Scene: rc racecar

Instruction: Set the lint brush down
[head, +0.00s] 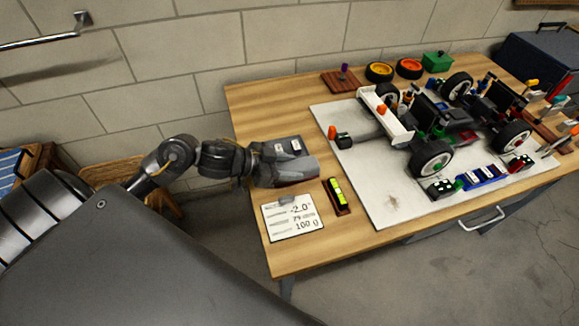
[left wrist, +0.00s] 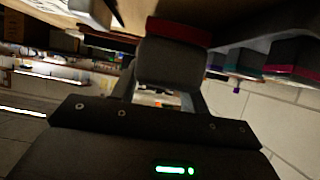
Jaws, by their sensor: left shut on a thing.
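My left gripper (head: 292,170) reaches in from the left over the left end of the wooden table. It is shut on what looks like the lint brush, a dark piece with a dull red strip (head: 291,183). In the left wrist view, a grey block with a dark red strip (left wrist: 180,32) sits at the jaws, close to a wooden surface at the top. Most of the brush is hidden by the gripper in the head view, and I cannot tell whether it touches the table. My right gripper is not in view.
The wooden table (head: 250,108) holds a white board (head: 380,205) with the racecar (head: 440,125). A white card (head: 292,216) and a yellow-green level (head: 338,194) lie near the gripper. Orange-centred wheels (head: 379,72) and a green box (head: 437,61) stand at the back. Bare wood lies behind the gripper.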

